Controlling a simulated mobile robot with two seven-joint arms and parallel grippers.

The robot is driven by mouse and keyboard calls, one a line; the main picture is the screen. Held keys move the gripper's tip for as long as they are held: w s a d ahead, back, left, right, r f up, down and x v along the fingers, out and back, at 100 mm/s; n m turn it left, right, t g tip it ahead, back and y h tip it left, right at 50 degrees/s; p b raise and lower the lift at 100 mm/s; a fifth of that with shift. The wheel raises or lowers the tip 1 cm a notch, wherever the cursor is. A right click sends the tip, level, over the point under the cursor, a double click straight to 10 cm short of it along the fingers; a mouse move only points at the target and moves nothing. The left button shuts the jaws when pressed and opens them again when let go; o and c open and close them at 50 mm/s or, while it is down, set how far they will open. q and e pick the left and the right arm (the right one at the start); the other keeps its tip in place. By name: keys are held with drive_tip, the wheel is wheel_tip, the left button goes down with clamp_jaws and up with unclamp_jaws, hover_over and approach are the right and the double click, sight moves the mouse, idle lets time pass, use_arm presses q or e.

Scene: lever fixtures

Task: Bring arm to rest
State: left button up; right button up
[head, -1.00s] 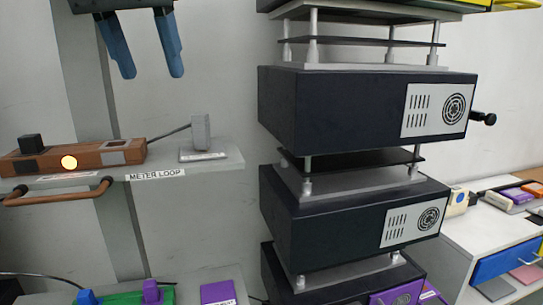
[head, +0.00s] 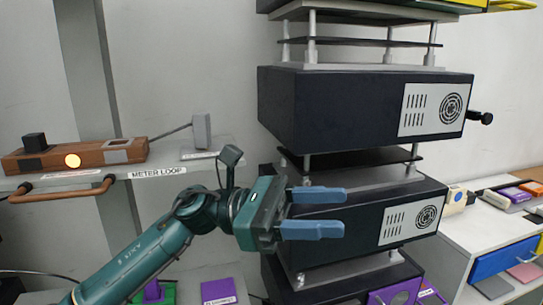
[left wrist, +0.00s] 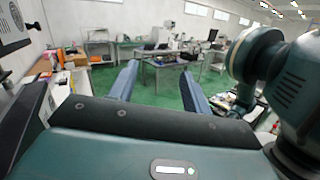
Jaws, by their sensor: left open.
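My left arm comes in from the lower left in the head view. Its gripper (head: 318,212) points right, with two blue fingers spread apart and nothing between them. The fingers show in front of the middle dark box of the stack; I cannot tell whether they touch it. In the left wrist view the same open gripper (left wrist: 160,92) has empty space between its fingers, with a green floor and far-off tables beyond. My right gripper is not in view.
Dark boxes (head: 350,105) stand stacked on grey plates and posts, a black knob (head: 482,118) at right. A shelf labelled METER LOOP (head: 225,160) holds a wooden unit (head: 75,155) with a lit lamp. A white cabinet (head: 455,235) stands at right. Open room shows in the left wrist view.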

use_arm(q)
drive_tip(key=w+a+f+m+t+y, duration=0.3)
drive_tip(key=a+f+m+t, duration=0.2)
drive_tip(key=f+m+t, duration=0.9)
drive_tip(key=w+a+f+m+t+y, duration=0.4)
drive_tip(key=m+t, duration=0.6)
drive_tip(key=m, duration=0.9)
drive_tip(key=s+a+f+n+g+y, duration=0.2)
drive_tip(key=s+f+n, duration=0.4)
drive_tip(key=f, duration=0.3)
drive_tip(key=s+a+f+n+g+y, duration=0.2)
drive_tip(key=s+a+f+n+y, duration=0.2)
drive_tip(key=f, duration=0.5)
drive_tip(key=s+a+f+n+g+y, duration=0.2)
drive_tip(key=s+a+f+n+g, duration=0.1)
drive_tip(key=s+a+f+n, duration=0.3)
wheel_tip(320, 180, down, 3)
drive_tip(key=s+n, duration=0.1)
drive_tip(key=s, duration=0.1)
drive_tip(key=shift+s+f+n+y, duration=0.2)
drive_tip(key=shift+s+n+y, duration=0.1)
drive_tip(key=shift+n+y, duration=0.1)
